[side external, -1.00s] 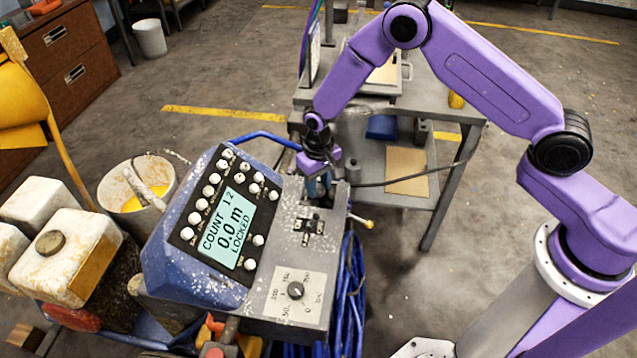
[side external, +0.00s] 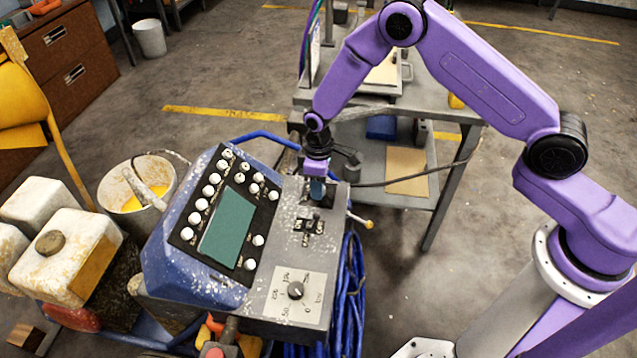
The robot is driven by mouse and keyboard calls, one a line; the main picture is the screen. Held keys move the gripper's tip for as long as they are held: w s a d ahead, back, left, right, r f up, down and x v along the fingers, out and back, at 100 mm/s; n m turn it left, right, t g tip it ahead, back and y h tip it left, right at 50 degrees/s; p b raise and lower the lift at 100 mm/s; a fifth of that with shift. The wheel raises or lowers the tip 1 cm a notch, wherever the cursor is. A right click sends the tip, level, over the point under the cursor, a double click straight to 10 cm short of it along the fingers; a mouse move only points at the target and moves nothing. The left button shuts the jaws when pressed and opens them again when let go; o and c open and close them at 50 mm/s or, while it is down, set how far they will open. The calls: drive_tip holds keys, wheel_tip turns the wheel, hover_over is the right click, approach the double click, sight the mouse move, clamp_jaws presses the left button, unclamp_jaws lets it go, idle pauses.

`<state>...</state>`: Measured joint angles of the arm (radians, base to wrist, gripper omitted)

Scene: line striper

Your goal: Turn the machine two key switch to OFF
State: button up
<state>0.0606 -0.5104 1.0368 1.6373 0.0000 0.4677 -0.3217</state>
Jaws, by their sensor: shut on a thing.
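The line striper's console (side external: 165,255) is a blue box with a dark keypad of white buttons and a display (side external: 228,225). The display is blank, plain green with no text. My gripper (side external: 317,190) points down at the top end of the grey side panel (side external: 285,245), right of the display. It is shut on the key switch there. The fingers and wrist hide most of the switch, so its exact angle cannot be read.
A small lever in a cross-shaped slot (side external: 310,226) sits just below my gripper, and a black dial (side external: 295,290) is lower on the panel. A yellow-tipped lever (side external: 367,224) sticks out right. Blue hose hangs beside the panel. A grey metal table (side external: 465,110) stands behind.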

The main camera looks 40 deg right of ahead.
idle(0.3)
drive_tip(key=o, duration=1)
drive_tip(key=shift+o, duration=0.2)
drive_tip(key=shift+r, duration=0.15)
wheel_tip(320, 180, up, 17)
drive_tip(key=shift+r, duration=0.1)
